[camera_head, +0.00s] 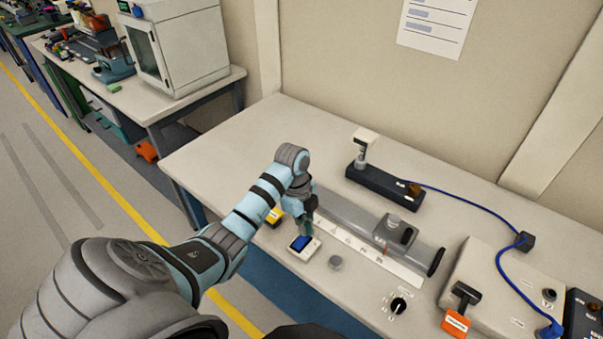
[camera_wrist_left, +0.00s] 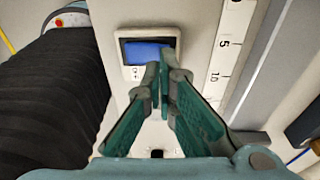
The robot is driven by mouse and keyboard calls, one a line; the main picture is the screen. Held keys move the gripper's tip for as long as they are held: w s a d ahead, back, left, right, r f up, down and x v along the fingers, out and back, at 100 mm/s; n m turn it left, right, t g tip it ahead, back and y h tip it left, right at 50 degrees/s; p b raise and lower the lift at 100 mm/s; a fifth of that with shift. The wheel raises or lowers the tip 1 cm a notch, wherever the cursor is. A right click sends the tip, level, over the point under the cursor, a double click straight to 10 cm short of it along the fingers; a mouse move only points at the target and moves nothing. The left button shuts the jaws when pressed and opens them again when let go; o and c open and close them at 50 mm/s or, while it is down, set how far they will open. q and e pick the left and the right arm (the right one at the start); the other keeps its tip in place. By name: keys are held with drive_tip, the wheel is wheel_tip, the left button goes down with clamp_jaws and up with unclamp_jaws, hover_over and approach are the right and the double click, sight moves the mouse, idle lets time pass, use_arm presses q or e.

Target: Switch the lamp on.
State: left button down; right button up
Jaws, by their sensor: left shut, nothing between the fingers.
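A blue rocker switch (camera_head: 300,243) in a white square housing sits near the front edge of the light table. In the left wrist view the same blue rocker (camera_wrist_left: 140,52) shows just beyond my fingertips, inside its pale frame. My left gripper (camera_head: 308,232) points down over the switch, shut and empty. In the left wrist view its green fingers (camera_wrist_left: 163,80) meet at the near right part of the switch; whether they touch it I cannot tell. A white-headed post on a dark base (camera_head: 383,183) stands farther back; I cannot tell if it is the lamp. My right gripper is not in view.
A grey rail with a slider (camera_head: 395,231) and a white scale (camera_head: 370,257) lie right of the switch. A blue cable (camera_head: 470,205) crosses the right side. The table's back left is clear.

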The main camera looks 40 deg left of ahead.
use_arm(q)
drive_tip(key=shift+f+b, duration=0.6)
drive_tip(key=shift+f, duration=0.5)
idle(0.3)
wheel_tip(320, 180, up, 7)
drive_tip(key=p, duration=0.8)
drive_tip(key=shift+r+p, duration=0.2)
drive_tip(key=shift+p, duration=0.1)
drive_tip(key=shift+f, duration=0.1)
